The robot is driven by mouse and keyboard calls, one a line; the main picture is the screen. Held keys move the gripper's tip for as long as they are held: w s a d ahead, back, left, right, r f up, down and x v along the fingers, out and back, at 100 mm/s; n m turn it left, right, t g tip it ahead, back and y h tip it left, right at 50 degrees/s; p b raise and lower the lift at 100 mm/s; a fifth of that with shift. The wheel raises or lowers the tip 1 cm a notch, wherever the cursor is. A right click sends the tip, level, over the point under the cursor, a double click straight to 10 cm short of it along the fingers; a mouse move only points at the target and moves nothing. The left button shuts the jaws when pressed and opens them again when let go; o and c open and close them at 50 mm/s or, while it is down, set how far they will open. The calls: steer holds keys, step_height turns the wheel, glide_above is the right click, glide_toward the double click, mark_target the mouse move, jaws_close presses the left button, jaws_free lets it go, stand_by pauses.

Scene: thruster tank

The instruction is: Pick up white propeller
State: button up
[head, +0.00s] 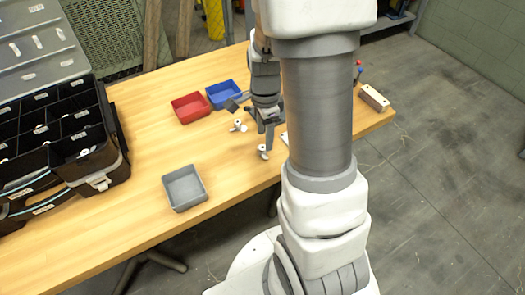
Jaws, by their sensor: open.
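Two small white propellers lie on the wooden table (130,225). One propeller (238,126) is left of my gripper (264,122), and the other propeller (263,152) is just below the gripper's fingers in the picture. My gripper is open and points down over the table. I see nothing held in it. I cannot tell how high the fingers are above the near propeller or whether they touch it. My arm covers the table to the right of the gripper.
A red tray (190,107), a blue tray (226,94) and a grey tray (184,187) stand on the table. A black compartment case (117,172) with an open lid fills the left side. A wooden block (374,97) lies near the right edge. The table's middle is mostly clear.

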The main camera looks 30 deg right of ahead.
mark_target(263, 151)
steer(key=f, duration=0.1)
steer(key=f+b, duration=0.1)
steer(key=f, duration=0.3)
steer(key=shift+w+a+b, duration=0.15)
steer(key=shift+w+b, duration=0.15)
steer(key=shift+w, duration=0.05)
jaws_close()
